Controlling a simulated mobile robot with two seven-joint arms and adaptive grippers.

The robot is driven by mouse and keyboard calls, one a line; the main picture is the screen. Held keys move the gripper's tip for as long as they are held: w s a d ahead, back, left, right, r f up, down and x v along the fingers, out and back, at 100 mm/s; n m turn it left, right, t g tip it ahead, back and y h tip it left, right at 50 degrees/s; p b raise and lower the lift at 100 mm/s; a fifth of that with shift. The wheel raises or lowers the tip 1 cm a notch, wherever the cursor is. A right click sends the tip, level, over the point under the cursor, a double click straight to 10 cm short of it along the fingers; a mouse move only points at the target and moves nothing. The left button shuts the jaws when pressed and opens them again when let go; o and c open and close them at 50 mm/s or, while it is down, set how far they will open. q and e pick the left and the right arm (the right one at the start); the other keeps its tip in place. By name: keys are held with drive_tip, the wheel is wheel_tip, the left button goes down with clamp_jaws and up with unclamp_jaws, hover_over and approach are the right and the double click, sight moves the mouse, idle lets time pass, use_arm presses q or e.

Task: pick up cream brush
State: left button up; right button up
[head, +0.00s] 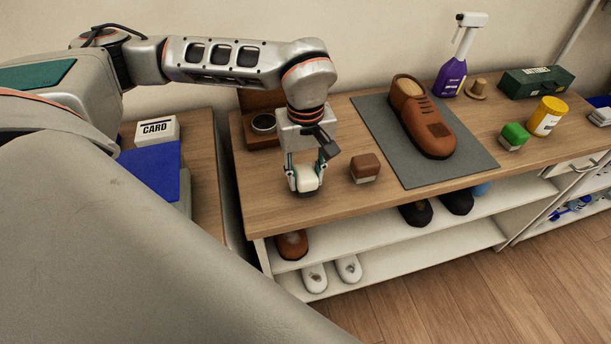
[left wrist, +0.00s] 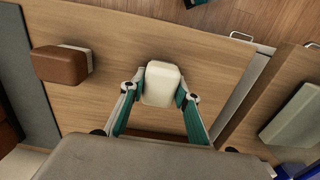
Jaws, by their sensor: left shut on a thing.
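The cream brush (head: 306,178) is a small block with a rounded cream top, near the left front of the wooden tabletop. My left gripper (head: 304,180) points down from above with one finger on each side of it, shut on it. In the left wrist view the cream brush (left wrist: 161,84) sits between the two fingertips of my left gripper (left wrist: 160,95). I cannot tell whether the brush still touches the tabletop. My right gripper is in neither view.
A brown brush (head: 365,168) stands just right of the cream one. Further right are a grey mat (head: 470,160) with a brown shoe (head: 422,118), a green brush (head: 514,136), a yellow jar (head: 545,116) and a purple spray bottle (head: 451,78). Shoes sit on shelves below.

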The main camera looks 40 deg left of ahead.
sight(306, 171)
use_arm(q)
wheel_tip(306, 171, up, 20)
drive_tip(key=p, duration=0.1)
drive_tip(key=shift+f, duration=0.15)
drive_tip(key=o, duration=0.3)
drive_tip(key=shift+c, duration=0.8)
